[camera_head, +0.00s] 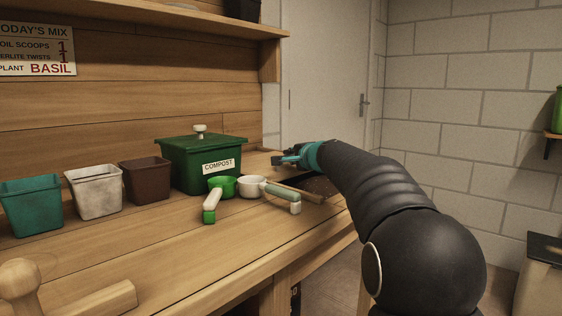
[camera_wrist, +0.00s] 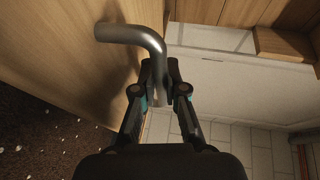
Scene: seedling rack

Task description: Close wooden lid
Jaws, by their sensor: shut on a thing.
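The wooden lid (camera_wrist: 62,45) shows as a pale wood panel at the upper left of the wrist view. A bent grey metal handle (camera_wrist: 140,36) stands out from it. My gripper (camera_wrist: 160,72) is shut on the free end of this handle. In the head view my gripper (camera_head: 280,160) is at the bench's far right end, right of the compost box. Dark soil with white specks (camera_wrist: 40,140) lies open beside the panel at the lower left of the wrist view. It also shows in the head view (camera_head: 319,185), partly behind my arm. The lid's exact tilt is unclear.
A green compost box (camera_head: 185,165) stands on the wooden bench (camera_head: 180,255), with a green scoop (camera_head: 215,195) and a white scoop (camera_head: 262,188) before it. Teal (camera_head: 30,210), white (camera_head: 95,195) and brown (camera_head: 145,183) pots stand left. The front bench surface is mostly clear.

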